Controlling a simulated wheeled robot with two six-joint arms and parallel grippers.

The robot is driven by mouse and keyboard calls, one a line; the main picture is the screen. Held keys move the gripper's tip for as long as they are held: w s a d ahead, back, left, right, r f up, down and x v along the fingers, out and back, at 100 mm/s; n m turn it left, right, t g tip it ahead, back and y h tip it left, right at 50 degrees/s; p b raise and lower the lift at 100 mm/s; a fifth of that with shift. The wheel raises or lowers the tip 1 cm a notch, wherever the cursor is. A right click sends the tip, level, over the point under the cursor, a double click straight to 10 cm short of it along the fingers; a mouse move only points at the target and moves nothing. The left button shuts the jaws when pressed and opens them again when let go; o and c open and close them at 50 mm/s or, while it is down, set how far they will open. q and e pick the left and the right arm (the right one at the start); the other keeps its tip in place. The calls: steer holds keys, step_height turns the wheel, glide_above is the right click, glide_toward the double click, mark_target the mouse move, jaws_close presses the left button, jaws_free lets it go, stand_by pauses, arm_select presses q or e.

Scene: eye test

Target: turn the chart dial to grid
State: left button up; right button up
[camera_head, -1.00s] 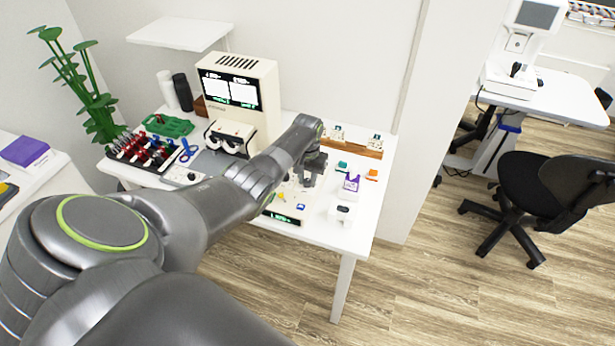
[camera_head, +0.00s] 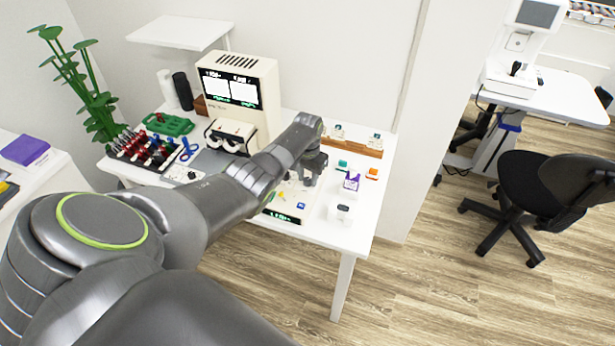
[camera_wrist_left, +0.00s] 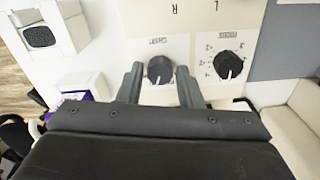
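In the left wrist view a black round dial (camera_wrist_left: 159,69) sits on a white control panel (camera_wrist_left: 195,25), under a small label too blurred to read surely. A white mark shows on its lower part. My left gripper (camera_wrist_left: 158,78) is open, with one finger on each side of this dial; contact cannot be told. A second black dial (camera_wrist_left: 228,65) with a numbered scale is just to the right. In the head view my left gripper (camera_head: 314,168) points down over the panel (camera_head: 282,214), and my arm hides part of it. My right gripper is out of view.
The cream chart device (camera_head: 240,85) with lit screens stands behind my arm on the white table (camera_head: 325,232). A tool rack (camera_head: 138,152) and green tray (camera_head: 168,124) are at left. A purple item (camera_head: 351,181) and small white box (camera_head: 343,212) stand right of the panel.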

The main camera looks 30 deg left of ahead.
mark_target(308, 180)
arm_select(q)
steer(key=shift+o, duration=1.4)
steer(key=shift+r, duration=0.3)
step_height(308, 180, up, 17)
steer(key=shift+b, duration=0.45)
steer(key=shift+f, duration=0.1)
